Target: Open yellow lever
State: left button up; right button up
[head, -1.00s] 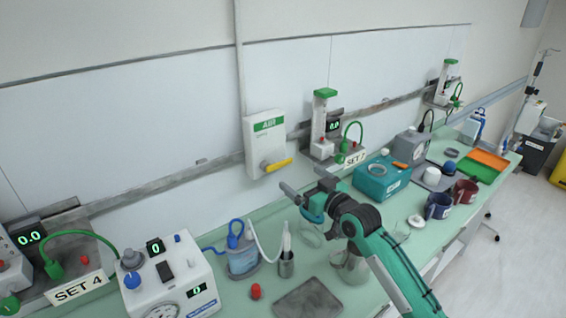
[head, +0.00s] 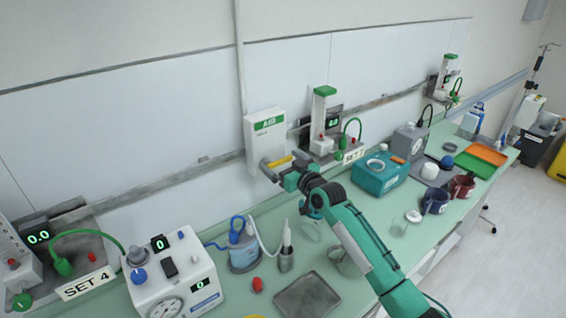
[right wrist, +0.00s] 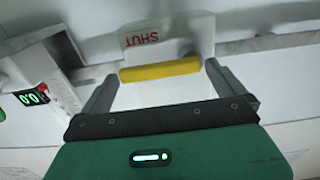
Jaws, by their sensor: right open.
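The yellow lever (head: 279,161) is on the lower front of a white wall box (head: 264,136) with a green "AIR" label. In the right wrist view the lever (right wrist: 160,70) lies crosswise, with red "SHUT" lettering on the box (right wrist: 170,45) beside it. My right gripper (head: 276,169) is at the lever in the head view. In the right wrist view its two fingers (right wrist: 160,88) are open, one past each end of the lever, with gaps showing. The lever is not gripped. My left gripper is in neither view.
A SET 7 flowmeter unit (head: 322,120) is on the wall rail just right of the white box.

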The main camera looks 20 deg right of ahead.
jog(key=c, duration=1.1)
